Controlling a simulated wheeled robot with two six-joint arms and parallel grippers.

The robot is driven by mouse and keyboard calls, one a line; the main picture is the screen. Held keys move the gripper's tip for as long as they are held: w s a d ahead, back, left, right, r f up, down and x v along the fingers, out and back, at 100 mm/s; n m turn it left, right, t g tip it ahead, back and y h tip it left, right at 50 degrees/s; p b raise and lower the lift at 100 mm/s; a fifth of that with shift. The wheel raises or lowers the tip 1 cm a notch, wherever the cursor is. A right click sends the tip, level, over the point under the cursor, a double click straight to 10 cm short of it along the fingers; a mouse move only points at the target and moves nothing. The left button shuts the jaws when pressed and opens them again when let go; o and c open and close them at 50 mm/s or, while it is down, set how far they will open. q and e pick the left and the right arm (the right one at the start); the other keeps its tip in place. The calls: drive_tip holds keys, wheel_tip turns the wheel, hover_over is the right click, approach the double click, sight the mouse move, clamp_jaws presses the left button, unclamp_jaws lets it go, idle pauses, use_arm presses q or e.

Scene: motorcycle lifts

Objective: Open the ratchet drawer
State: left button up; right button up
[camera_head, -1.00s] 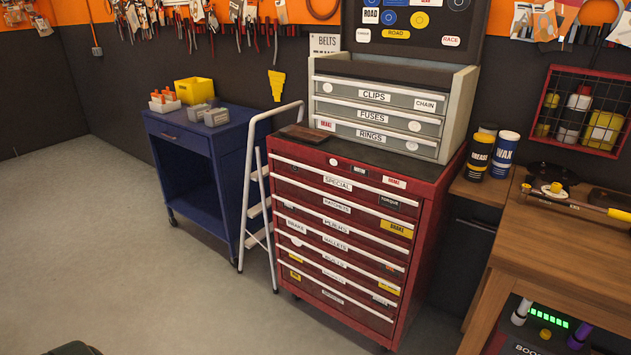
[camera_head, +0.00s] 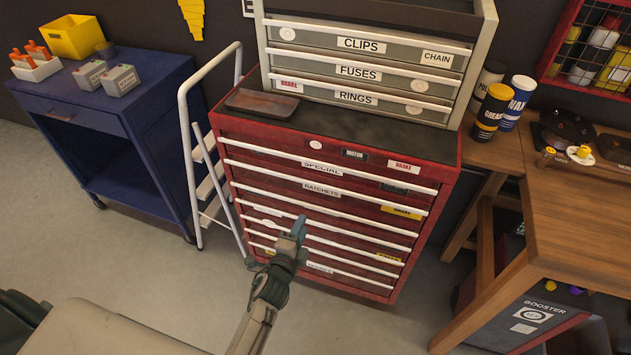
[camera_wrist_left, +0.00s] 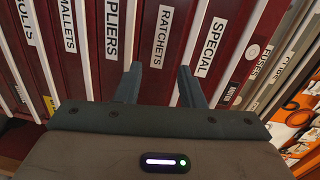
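The red tool cabinet (camera_head: 345,215) stands in the middle of the head view, with several drawers, all flush and closed. The ratchet drawer carries a white RATCHETS label (camera_head: 321,189), second from the top below SPECIAL (camera_head: 322,167). White handle bars run across the drawer fronts. My left gripper (camera_head: 300,226) is in front of the lower drawers in the head view, hiding part of them. In the left wrist view its two fingers (camera_wrist_left: 160,85) are apart and empty, with the RATCHETS label (camera_wrist_left: 163,37) showing between and beyond them. My right gripper is not in view.
A white step ladder (camera_head: 205,165) stands close to the cabinet's left side, beside a blue cart (camera_head: 120,125). A wooden workbench (camera_head: 575,215) is at the right. A grey drawer unit (camera_head: 365,65) sits on the cabinet. Floor in front is clear.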

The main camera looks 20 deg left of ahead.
use_arm(q)
drive_tip(key=m+t, duration=0.1)
approach(318, 186)
drive_tip(key=w, duration=0.9)
drive_tip(key=shift+d+f+b, duration=0.1)
drive_tip(key=shift+b, duration=0.2)
drive_tip(key=shift+s, duration=0.1)
clamp_jaws()
